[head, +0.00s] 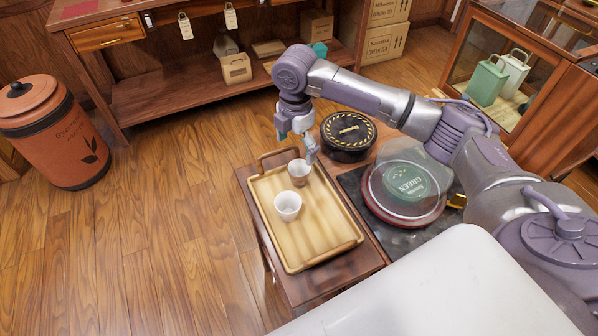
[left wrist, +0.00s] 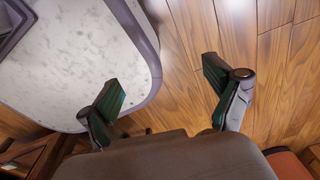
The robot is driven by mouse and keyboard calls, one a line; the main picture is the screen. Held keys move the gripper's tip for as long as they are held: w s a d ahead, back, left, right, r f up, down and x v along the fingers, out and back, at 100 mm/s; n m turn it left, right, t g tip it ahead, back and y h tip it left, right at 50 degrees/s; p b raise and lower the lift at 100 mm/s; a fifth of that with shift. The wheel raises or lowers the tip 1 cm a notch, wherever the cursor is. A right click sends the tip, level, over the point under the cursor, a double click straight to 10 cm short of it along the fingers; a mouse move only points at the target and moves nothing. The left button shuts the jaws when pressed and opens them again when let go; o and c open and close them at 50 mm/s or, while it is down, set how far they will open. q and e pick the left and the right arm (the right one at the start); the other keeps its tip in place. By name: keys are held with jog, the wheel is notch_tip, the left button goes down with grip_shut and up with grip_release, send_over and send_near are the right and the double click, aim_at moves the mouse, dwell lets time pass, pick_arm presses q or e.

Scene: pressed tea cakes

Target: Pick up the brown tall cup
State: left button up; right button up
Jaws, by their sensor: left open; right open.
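The brown cup (head: 299,174) stands upright on a wooden tray (head: 338,240) near its far end. A white cup (head: 287,207) stands on the tray just in front of it. My right gripper (head: 297,142) is open, pointing down above the far end of the tray, close behind and above the brown cup. One finger hangs near the cup's rim; I cannot tell whether it touches. My left gripper (left wrist: 163,88) is open and empty in the left wrist view, over the wooden floor, and is not in the head view.
A round black tin (head: 348,134) stands right of the gripper. A clear-lidded green tea cake container (head: 405,190) sits on a dark slab further right. An orange bin (head: 55,135) stands on the floor at left. The tray's near half is bare.

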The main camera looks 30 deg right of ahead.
aim_at(299, 168)
jog(key=f, duration=0.5)
jog(key=d+f+p, duration=0.1)
jog(key=f, duration=0.2)
jog(key=shift+w+f, duration=0.15)
jog(key=shift+f, duration=0.35)
jog(key=shift+c, duration=0.3)
jog(key=c, duration=1)
pick_arm(q)
jog(key=shift+w+d+r, duration=0.1)
jog(key=shift+w+r, duration=0.05)
jog(key=shift+r, duration=0.35)
pick_arm(e)
jog(key=shift+c, duration=1)
